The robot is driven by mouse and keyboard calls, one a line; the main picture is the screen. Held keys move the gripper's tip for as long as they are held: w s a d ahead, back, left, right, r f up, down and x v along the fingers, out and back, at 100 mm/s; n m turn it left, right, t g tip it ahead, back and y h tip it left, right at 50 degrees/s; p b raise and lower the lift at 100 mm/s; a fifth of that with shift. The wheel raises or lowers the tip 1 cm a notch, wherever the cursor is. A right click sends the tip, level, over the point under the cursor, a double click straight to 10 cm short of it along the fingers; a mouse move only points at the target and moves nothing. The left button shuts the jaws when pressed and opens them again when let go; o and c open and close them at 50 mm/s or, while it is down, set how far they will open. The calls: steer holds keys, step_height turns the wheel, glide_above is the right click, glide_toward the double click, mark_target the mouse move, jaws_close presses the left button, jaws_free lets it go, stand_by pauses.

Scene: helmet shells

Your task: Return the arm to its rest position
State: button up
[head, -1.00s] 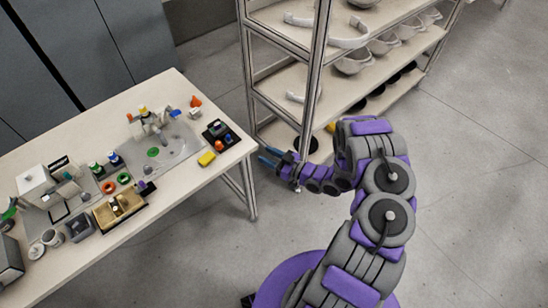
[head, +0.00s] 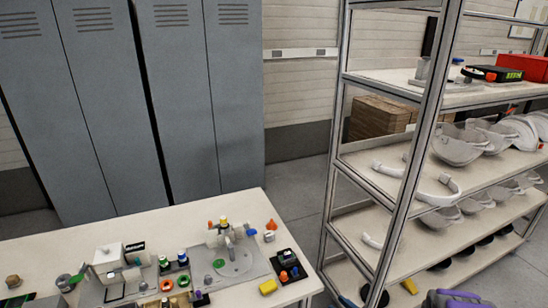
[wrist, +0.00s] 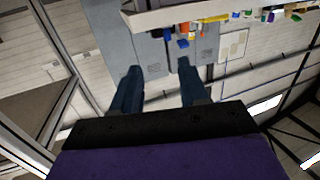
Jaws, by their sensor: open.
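My gripper (wrist: 157,68) shows in the wrist view with its two dark blue fingers spread apart. Nothing is between them. Past the fingers, that view shows the table edge and lockers upside down. In the head view, a small part of my purple and grey arm shows at the bottom edge, right of centre, low in front of the shelf rack.
A workbench (head: 150,235) with small coloured parts and fixtures stands at the lower left. A shelf rack (head: 370,175) holding white helmet shells (head: 458,150) stands at the right. Grey lockers (head: 170,100) line the back. A strip of floor lies between bench and rack.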

steer(key=w+d+r+g+h, duration=0.2)
steer(key=d+h, duration=0.2)
steer(key=d, duration=0.2)
steer(key=w+d+r+g+h, duration=0.2)
steer(key=w+d+r+h, duration=0.15)
steer(key=d, duration=0.25)
steer(key=s+d+r+m+g+h, duration=0.1)
steer(key=s+r+m+g+h, duration=0.2)
steer(key=r, duration=0.4)
steer(key=s+d+r+m+h, duration=0.1)
steer(key=s+d+r+h, duration=0.1)
steer(key=s+r+h, duration=0.3)
steer(key=s+a+r+m+g+y, duration=0.1)
steer(key=s+a+r+g+y, duration=0.1)
steer(key=s+a, duration=0.7)
steer(key=s+a+r+m+g+y, duration=0.1)
steer(key=s+a+r+g, duration=0.3)
steer(key=s+a, duration=0.5)
steer(key=s+a+r+m+g+y, duration=0.1)
steer(key=s+a+r, duration=0.6)
steer(key=s, duration=0.9)
steer(key=shift+s+a+g+y, duration=0.35)
steer(key=shift+a+g+y, duration=0.55)
steer(key=shift+a, duration=0.15)
